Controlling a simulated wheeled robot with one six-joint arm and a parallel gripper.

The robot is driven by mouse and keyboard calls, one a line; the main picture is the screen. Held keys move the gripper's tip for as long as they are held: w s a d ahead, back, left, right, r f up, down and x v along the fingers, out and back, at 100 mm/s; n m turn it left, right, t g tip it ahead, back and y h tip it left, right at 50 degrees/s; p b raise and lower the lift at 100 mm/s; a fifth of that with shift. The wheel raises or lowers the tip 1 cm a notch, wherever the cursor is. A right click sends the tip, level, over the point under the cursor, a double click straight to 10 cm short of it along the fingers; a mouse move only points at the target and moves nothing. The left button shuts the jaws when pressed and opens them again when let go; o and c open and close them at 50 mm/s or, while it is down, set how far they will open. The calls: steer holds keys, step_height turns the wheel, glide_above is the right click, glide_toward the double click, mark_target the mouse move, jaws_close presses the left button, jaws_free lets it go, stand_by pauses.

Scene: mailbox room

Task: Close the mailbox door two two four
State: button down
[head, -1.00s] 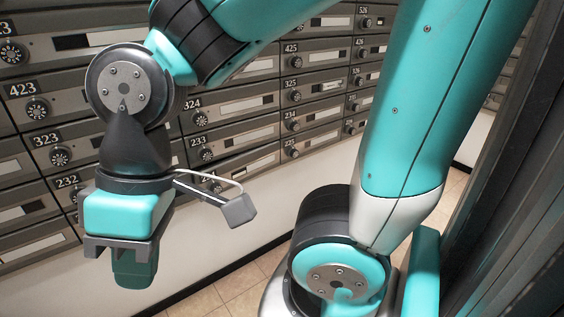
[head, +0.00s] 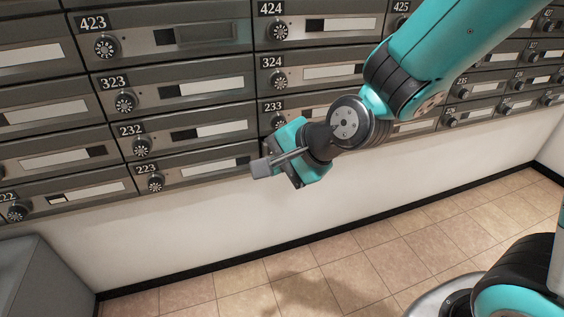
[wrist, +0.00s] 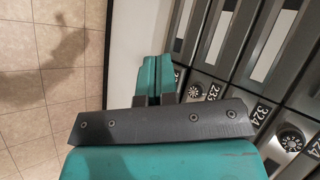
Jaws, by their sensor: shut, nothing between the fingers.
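The mailbox wall carries rows of grey doors with number plates and round dials. Mailbox door 224 belongs below door 233 (head: 274,106); in the head view my gripper (head: 290,132) covers its place and its number. In the wrist view a dark door panel with a pale strip (wrist: 182,20), beyond door 233 (wrist: 222,40), appears to be door 224. It looks roughly flush with its neighbours, but I cannot tell whether it is fully closed. My gripper also shows in the wrist view (wrist: 154,75), with its teal fingers together and empty, beside the lower row. Contact with the door cannot be told.
Door 223 (head: 192,171) is left of my gripper, and door 324 (head: 320,75) is above it. A plain white wall (head: 200,230) lies below the boxes. The tiled floor (head: 240,290) is clear. A grey box-like block (head: 40,280) stands at lower left.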

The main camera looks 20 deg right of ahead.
steer(key=w+d+f+m+t+h+b, duration=0.25)
steer(key=w+d+f+m+t, duration=0.35)
steer(key=m, duration=0.6)
steer(key=w+d+f+m+t+h+b, duration=0.2)
steer(key=d+f+m+t+b, duration=0.25)
steer(key=f+m, duration=0.55)
steer(key=w+p, duration=0.2)
steer(key=w, duration=0.2)
steer(key=w+a+r+m+p, duration=0.1)
steer(key=w+p, duration=0.2)
steer(key=w, duration=0.2)
steer(key=w+a+r+m+p, duration=0.1)
steer(key=w+p, duration=0.2)
steer(key=w, duration=0.1)
steer(key=shift+w+r, duration=0.25)
steer(key=shift+w, duration=0.15)
steer(key=shift+w+f, duration=0.15)
